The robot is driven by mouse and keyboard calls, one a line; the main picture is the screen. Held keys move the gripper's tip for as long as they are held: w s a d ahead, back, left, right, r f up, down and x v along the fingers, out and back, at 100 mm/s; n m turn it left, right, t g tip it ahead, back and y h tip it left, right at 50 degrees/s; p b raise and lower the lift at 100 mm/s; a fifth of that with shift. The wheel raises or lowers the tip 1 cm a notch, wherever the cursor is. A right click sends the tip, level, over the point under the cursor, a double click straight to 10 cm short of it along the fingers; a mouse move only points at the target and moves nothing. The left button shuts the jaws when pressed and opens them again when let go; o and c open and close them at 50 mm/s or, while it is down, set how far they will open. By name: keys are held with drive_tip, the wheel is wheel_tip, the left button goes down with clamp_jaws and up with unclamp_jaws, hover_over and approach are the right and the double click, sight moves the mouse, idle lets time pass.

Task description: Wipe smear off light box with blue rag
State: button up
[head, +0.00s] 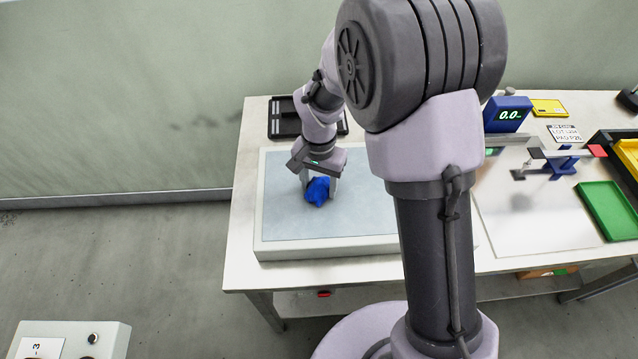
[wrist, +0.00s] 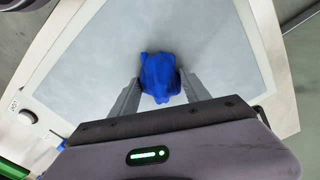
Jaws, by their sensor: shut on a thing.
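The light box (head: 285,222) is a wide flat box with a pale blue-grey top, lying on the white table. Its panel (wrist: 215,50) fills much of the wrist view. The blue rag (head: 317,191) is bunched up at the left part of the panel; it also shows in the wrist view (wrist: 160,77). My gripper (wrist: 158,84) is shut on the rag, one finger on each side, low over the panel. I cannot tell for certain whether the rag touches the surface. I see no clear smear on the visible panel; my arm hides its right part in the head view.
A black tray (head: 284,118) lies behind the light box. To the right are a blue scale display (head: 507,114), a yellow item (head: 548,108), a small balance stand (head: 562,163) and a green tray (head: 608,210). A grey control box (head: 100,340) stands at the lower left.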

wheel_tip(320, 180, up, 4)
drive_tip(key=shift+d+f+p, duration=0.1)
drive_tip(key=shift+d+p, duration=0.05)
drive_tip(key=shift+p, duration=0.85)
drive_tip(key=shift+r+p, duration=0.55)
drive_tip(key=shift+r, duration=0.1)
drive_tip(key=shift+r+p, duration=1.15)
drive_tip(key=shift+r, duration=0.45)
drive_tip(key=shift+f, duration=0.1)
